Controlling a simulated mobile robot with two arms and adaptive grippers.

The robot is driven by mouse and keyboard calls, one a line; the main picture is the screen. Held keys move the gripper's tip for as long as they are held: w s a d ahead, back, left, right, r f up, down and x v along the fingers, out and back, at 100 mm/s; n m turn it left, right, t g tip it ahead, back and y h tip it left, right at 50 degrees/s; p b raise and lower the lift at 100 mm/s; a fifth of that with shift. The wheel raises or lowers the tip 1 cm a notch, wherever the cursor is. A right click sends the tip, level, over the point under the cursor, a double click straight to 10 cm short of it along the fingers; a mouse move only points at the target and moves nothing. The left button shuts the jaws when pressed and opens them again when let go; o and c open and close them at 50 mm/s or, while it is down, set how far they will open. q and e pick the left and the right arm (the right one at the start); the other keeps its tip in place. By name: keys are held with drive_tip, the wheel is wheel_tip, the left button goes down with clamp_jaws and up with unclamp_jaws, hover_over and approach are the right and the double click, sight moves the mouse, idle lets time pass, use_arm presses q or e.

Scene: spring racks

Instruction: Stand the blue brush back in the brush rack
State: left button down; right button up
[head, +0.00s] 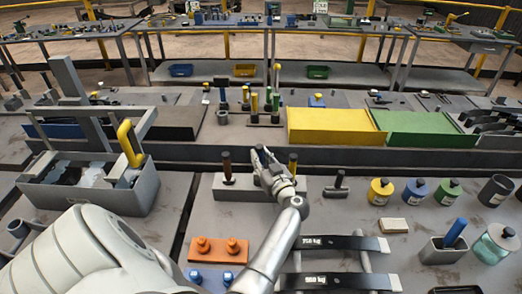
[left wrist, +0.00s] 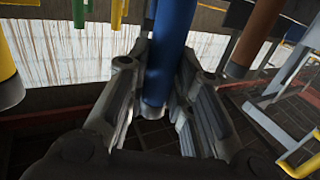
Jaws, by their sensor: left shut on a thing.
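My left gripper (head: 262,153) is above the middle of a grey block-shaped rack (head: 226,194), between a brown handle (head: 228,164) and a yellow handle (head: 292,163) standing in it. In the left wrist view its fingers (left wrist: 155,115) are closed around the blue brush (left wrist: 170,50), whose blue handle runs between them. The brown handle (left wrist: 258,32) is to the right there and a yellow one (left wrist: 8,80) to the left. In the head view the blue brush is hidden by the gripper, so I cannot tell whether it touches the rack. My right gripper is out of view.
A dark-handled tool (head: 338,184) stands right of the rack. Yellow (head: 380,191), blue (head: 416,191) and green (head: 448,192) jars stand further right. A grey holder (head: 440,254) with a blue-handled item is at front right. An orange block (head: 218,250) and dark spring strips (head: 335,243) lie in front.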

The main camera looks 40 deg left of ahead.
sight(261, 151)
use_arm(q)
drive_tip(key=shift+f+b, duration=1)
drive_tip(key=shift+f, duration=0.8)
drive_tip(key=c, duration=1.2)
unclamp_jaws()
drive_tip(key=o, duration=0.5)
wheel_tip(261, 151, up, 7)
drive_tip(key=p, duration=0.8)
